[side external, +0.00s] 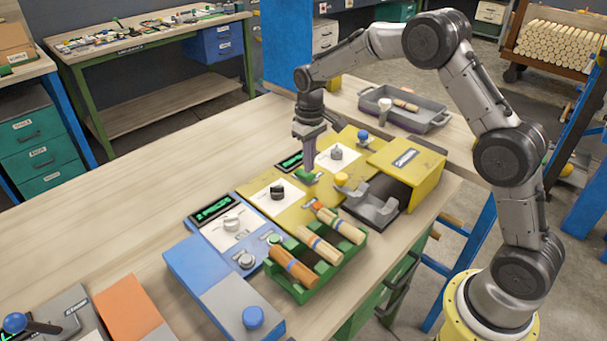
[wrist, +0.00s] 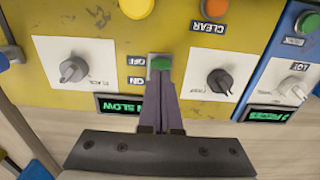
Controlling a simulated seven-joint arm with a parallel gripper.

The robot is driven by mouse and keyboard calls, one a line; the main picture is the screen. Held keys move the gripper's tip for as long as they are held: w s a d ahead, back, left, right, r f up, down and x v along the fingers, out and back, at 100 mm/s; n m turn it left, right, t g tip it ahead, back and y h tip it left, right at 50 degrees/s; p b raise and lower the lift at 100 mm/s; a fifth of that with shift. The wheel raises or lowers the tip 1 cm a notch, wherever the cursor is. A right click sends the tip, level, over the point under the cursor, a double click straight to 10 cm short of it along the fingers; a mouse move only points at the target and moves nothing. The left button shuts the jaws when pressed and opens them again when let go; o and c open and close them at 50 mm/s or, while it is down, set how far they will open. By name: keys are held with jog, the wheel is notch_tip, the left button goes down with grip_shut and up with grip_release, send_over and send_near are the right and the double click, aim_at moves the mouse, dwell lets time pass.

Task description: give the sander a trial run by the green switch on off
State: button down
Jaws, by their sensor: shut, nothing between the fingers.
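The green on/off switch (wrist: 160,63) sits in a grey slot on the yellow sander panel (wrist: 90,20), with OFF and ON labels beside it. In the wrist view the green part lies at the OFF end of the slot. My gripper (wrist: 164,82) is shut and empty, its fingertips over the slot beside the green part. In the side view my gripper (side external: 309,168) points down at the switch (side external: 304,176); I cannot tell whether it touches. The panel's small display (wrist: 120,104) is lit green and reads SLOW. The fingers hide part of the slot.
Dials (wrist: 73,72) and (wrist: 219,80) flank the switch. A yellow knob (side external: 341,179) and an orange CLEAR button (wrist: 214,9) are on the panel. The blue unit (side external: 215,270) and a green rack (side external: 330,265) of turned pieces stand close by.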

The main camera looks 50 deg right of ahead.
aim_at(309, 175)
jog(key=shift+f, duration=0.85)
dwell(0.4)
jog(key=shift+r, duration=3.55)
jog(key=s+a+r+t, duration=0.15)
jog(key=s+r, duration=0.25)
jog(key=r, duration=0.4)
jog(key=s+r+t, duration=0.2)
jog(key=s+r, duration=0.3)
jog(key=r, duration=0.2)
jog(key=s+a+r+t, duration=0.1)
jog(key=s+r, duration=0.1)
jog(key=s, duration=0.4)
jog(key=s+a+r+t, duration=0.1)
jog(key=s+r, duration=0.1)
jog(key=s, duration=0.5)
jog(key=s+f, duration=0.9)
jog(key=s, duration=0.2)
jog(key=shift+s, duration=0.25)
